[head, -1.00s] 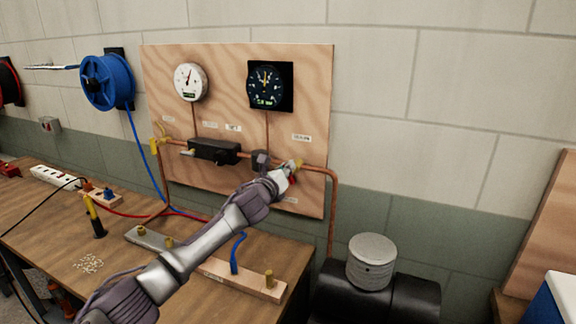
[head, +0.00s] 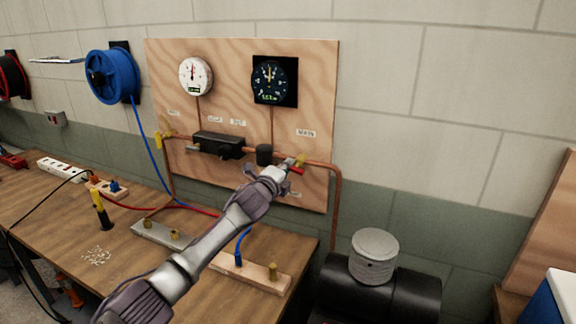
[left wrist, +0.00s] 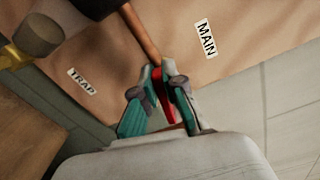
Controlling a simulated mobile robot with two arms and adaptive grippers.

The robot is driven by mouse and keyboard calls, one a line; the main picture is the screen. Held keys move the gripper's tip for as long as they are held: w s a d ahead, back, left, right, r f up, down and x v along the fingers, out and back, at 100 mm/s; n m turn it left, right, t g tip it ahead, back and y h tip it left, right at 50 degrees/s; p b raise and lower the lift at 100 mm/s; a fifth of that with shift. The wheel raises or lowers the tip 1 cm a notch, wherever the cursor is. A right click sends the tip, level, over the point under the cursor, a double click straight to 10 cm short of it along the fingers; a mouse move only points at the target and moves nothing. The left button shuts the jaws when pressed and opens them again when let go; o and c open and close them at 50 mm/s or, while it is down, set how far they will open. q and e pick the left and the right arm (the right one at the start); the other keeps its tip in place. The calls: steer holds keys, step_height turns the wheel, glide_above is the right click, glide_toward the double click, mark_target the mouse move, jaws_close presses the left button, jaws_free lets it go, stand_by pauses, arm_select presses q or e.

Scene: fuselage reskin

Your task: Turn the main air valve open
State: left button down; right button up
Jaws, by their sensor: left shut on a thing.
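The main air valve is a brass body (head: 299,160) with a red lever (head: 296,170), on the copper pipe below the MAIN label (head: 306,133) of the plywood board. My left gripper (head: 283,172) reaches it from the lower left. In the left wrist view my left gripper (left wrist: 162,100) has its fingers shut around the red lever (left wrist: 165,112), near the copper pipe (left wrist: 141,34). The MAIN label (left wrist: 206,38) also shows there. In the head view the lever lies roughly along the pipe, and my gripper hides part of it. My right gripper is out of view.
Two gauges, a white one (head: 195,76) and a black one (head: 273,81), sit on the board (head: 228,60). A compressor (head: 375,256) stands to the right. The wall right of the board is clear.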

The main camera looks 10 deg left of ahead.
arm_select(q)
steer(key=shift+f+n, duration=0.25)
steer(key=shift+n, duration=0.85)
steer(key=c, duration=1.2)
jaws_free()
steer(key=shift+c, duration=0.2)
steer(key=shift+a, duration=0.1)
steer(key=shift+s, duration=0.1)
steer(key=s+a, duration=0.2)
steer(key=s, duration=0.9)
steer(key=shift+s, duration=0.35)
steer(key=shift+a, duration=0.1)
